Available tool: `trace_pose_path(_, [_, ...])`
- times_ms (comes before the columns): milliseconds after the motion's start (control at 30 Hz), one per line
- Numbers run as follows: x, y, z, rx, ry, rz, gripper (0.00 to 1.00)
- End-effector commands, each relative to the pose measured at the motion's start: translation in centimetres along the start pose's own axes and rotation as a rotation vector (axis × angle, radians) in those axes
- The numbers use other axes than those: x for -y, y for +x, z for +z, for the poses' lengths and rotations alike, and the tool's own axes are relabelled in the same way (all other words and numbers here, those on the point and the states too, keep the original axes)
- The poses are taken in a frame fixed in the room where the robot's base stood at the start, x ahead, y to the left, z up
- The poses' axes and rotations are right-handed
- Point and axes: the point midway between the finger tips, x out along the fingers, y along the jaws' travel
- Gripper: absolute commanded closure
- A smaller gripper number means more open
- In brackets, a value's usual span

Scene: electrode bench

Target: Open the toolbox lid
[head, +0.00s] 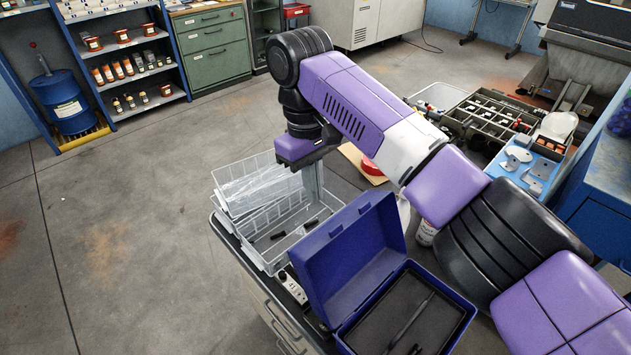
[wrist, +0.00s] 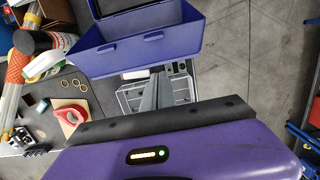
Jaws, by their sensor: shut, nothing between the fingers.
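The blue toolbox (head: 461,306) stands at the front of the bench in the head view. Its lid (head: 352,252) is raised and stands steeply up from the left side of the base, so the dark interior shows with a thin dark rod in it. My gripper (head: 319,188) is shut and empty, pointing down above the wire baskets, beyond the lid and apart from it. In the wrist view my gripper's grey fingers (wrist: 176,76) are together, with the blue toolbox (wrist: 150,47) and its two latch tabs just past them.
White wire baskets (head: 262,252) with clear bags and dark tools stand beside the lid. A power strip (head: 293,288) lies by the toolbox. A red tape roll (head: 371,168), a spray can (head: 426,233) and a parts organiser (head: 487,118) are to the right. Open floor lies left.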

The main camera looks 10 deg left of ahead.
Motion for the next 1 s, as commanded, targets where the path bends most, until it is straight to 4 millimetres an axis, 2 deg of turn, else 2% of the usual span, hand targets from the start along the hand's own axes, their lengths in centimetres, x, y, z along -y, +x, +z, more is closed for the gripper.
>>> trace_pose_path(300, [-0.1, 6.2, 0.1, 0.001, 0.001, 0.000, 1.00])
trace_pose_path(333, [-0.1, 6.4, 0.3, 0.001, 0.001, 0.001, 1.00])
trace_pose_path(400, [-0.2, 5.7, 1.2, -0.003, 0.002, 0.002, 1.00])
trace_pose_path(633, [-0.2, 5.1, 3.2, -0.002, 0.000, 0.002, 1.00])
trace_pose_path(1000, [-0.1, 5.1, 3.8, -0.001, 0.001, 0.001, 1.00])
